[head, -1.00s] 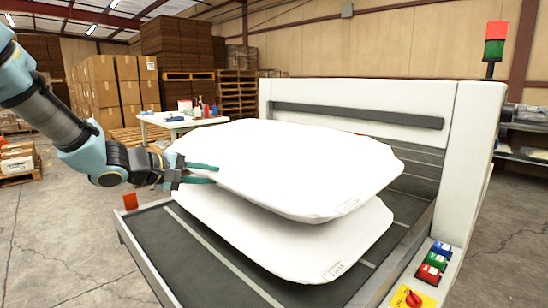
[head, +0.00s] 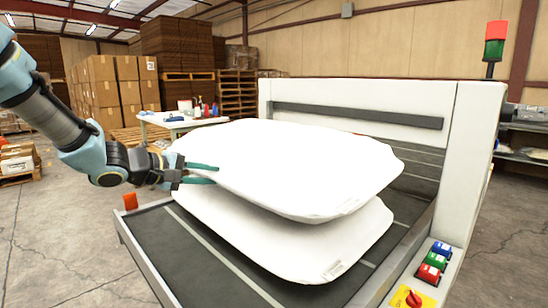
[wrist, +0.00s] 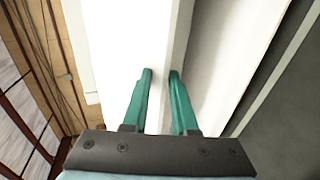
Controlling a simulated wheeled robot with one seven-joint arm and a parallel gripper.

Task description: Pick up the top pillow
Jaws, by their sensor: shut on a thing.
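Two white pillows lie stacked on the dark conveyor (head: 160,241). The top pillow (head: 300,170) rests over the bottom pillow (head: 300,262), which shows along its front and left. My gripper (head: 208,174) is at the left edge of the top pillow, its two green fingers shut on that edge. In the wrist view my gripper (wrist: 160,75) has its fingers a small gap apart, with the edge of the top pillow (wrist: 110,50) between them. The bottom pillow (wrist: 215,70) appears to the right there.
A white machine frame (head: 465,150) stands behind and right of the pillows, with a signal light (head: 495,42) on top. Coloured buttons (head: 437,262) sit at the front right. A white table (head: 182,124) and stacked boxes (head: 115,85) stand behind. The floor at left is open.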

